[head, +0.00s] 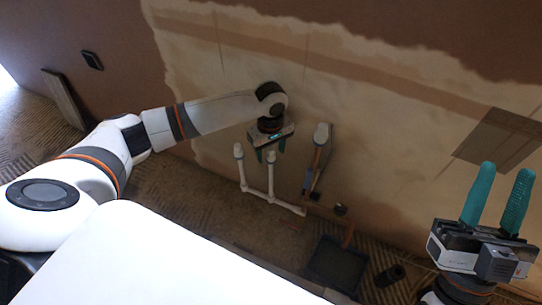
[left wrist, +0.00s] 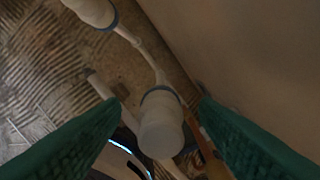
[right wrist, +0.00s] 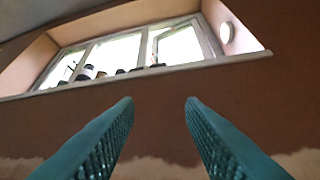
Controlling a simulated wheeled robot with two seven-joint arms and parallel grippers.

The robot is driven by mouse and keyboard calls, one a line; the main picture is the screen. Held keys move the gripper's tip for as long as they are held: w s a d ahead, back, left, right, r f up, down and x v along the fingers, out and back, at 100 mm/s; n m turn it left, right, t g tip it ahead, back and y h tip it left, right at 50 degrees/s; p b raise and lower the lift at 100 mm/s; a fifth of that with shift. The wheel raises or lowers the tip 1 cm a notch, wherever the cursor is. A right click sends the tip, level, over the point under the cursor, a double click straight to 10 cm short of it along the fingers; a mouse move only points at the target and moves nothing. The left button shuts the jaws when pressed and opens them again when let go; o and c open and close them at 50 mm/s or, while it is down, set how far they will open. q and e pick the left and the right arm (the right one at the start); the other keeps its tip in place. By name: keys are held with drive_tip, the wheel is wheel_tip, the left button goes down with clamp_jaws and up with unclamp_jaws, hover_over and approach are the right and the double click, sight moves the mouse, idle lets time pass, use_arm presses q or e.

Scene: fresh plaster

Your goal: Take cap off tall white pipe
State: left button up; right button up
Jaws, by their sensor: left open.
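My left gripper (head: 270,151) is open just above the middle one. In the left wrist view, a white cap (left wrist: 160,125) with a blue ring shows between the spread green fingers, apart from them. A second capped pipe (left wrist: 95,12) is at the top left. I cannot match these caps surely to the head view. My right gripper (head: 504,172) is open and empty, far to the right.
A white horizontal pipe (head: 287,206) runs low along the floor. A dark tub (head: 337,264) stands at lower centre, with a dark round object (head: 390,275) to its right. The plastered wall (head: 375,110) is close behind the pipes. The right wrist view shows a window (right wrist: 135,52).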

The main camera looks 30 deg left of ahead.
use_arm(q)
drive_tip(key=shift+f, duration=0.4)
drive_tip(key=c, duration=1.1)
drive_tip(key=shift+o, duration=0.2)
